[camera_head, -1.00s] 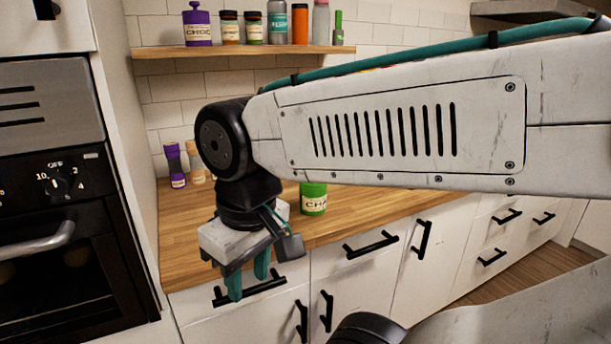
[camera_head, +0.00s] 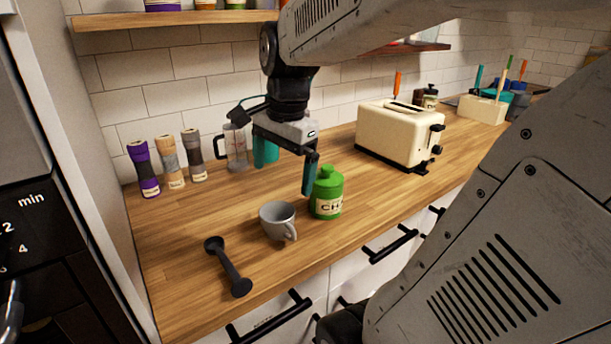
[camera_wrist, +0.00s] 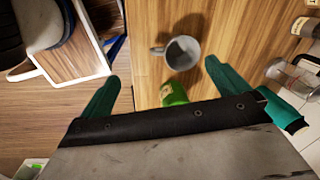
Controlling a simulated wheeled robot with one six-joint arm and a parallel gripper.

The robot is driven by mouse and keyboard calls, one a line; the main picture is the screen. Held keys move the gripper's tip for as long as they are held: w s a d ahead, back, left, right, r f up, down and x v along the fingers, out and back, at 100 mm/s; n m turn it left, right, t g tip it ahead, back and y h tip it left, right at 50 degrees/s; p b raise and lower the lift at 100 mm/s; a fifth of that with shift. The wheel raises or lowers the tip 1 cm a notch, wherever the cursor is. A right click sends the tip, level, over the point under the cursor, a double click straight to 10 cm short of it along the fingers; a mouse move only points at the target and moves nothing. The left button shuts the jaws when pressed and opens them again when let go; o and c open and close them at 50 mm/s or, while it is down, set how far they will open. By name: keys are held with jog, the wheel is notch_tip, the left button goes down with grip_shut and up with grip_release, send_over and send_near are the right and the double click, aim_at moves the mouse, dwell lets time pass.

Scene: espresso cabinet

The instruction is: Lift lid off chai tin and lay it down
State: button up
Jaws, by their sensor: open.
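The green chai tin (camera_head: 326,198) stands upright on the wooden counter, with a green knobbed lid (camera_head: 327,175) on top and a pale label partly reading "CHA". My gripper (camera_head: 287,172) is open with teal fingers, above and behind the tin. One finger is close to the tin's left side in the head view; I cannot tell if it touches. In the wrist view my gripper (camera_wrist: 158,82) has the tin (camera_wrist: 172,93) between its spread fingers, partly hidden by the gripper's body.
A grey mug (camera_head: 278,219) stands just left of the tin. A glass press (camera_head: 236,150) and several grinders (camera_head: 170,163) stand at the back, a cream toaster (camera_head: 397,136) to the right. Bare counter (camera_head: 190,225) lies left of the mug.

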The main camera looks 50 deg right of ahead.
jog(key=w+d+m, duration=0.2)
jog(key=d+m, duration=0.7)
jog(key=d, duration=0.1)
jog(key=m, duration=0.7)
send_over(328, 166)
jog(key=s, duration=0.1)
jog(key=shift+d+f, duration=0.1)
jog(key=shift+f, duration=0.7)
jog(key=shift+d+f+m, duration=0.1)
jog(key=shift+f+m, duration=0.2)
jog(key=f, duration=0.4)
jog(key=w+f, duration=0.1)
jog(key=f, duration=0.2)
jog(key=shift+a, duration=0.25)
jog(key=shift+r, duration=0.1)
jog(key=c, duration=1)
